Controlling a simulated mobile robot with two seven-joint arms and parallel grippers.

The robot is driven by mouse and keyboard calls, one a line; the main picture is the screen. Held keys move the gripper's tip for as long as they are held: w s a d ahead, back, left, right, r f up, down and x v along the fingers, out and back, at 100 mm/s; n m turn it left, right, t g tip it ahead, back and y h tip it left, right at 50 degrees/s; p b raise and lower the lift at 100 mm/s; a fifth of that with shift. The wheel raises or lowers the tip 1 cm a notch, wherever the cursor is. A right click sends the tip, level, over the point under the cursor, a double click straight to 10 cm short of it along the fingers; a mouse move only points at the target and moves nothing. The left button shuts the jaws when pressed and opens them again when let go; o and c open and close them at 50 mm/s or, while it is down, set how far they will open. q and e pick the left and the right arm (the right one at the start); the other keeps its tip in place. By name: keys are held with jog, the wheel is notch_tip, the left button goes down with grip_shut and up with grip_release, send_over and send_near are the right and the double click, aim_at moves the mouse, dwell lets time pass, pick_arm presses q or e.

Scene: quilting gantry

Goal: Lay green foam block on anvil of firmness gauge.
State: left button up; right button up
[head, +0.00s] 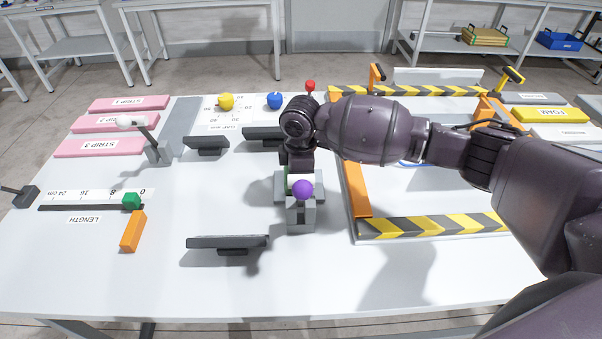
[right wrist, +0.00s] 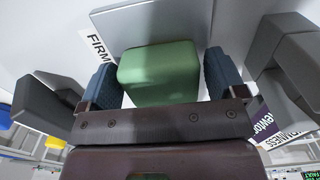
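The firmness gauge (head: 301,214) is a grey stand with a purple knob, at the middle of the table. The green foam block (right wrist: 158,74) is between the blue-padded fingers of my right gripper (right wrist: 163,82), over a grey plate of the gauge (right wrist: 150,25). A narrow gap shows between the block and the right-hand finger; the other finger is very close to it or touching. In the head view only a sliver of green shows behind the knob. My wrist hides the anvil, and I cannot tell whether the block rests on it. My left gripper is not in view.
Dark tilted panels (head: 228,242) stand in front and behind left of the gauge. An orange frame with striped bars (head: 432,226) lies to the right, under my arm. Pink strips (head: 100,147) and a length gauge (head: 90,207) are at left.

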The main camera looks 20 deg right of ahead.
jog(key=shift+o, duration=0.5)
jog(key=shift+r, duration=0.3)
notch_tip(320, 180, up, 12)
jog(key=p, duration=0.1)
jog(key=shift+f+p, duration=0.15)
jog(key=shift+p, duration=0.2)
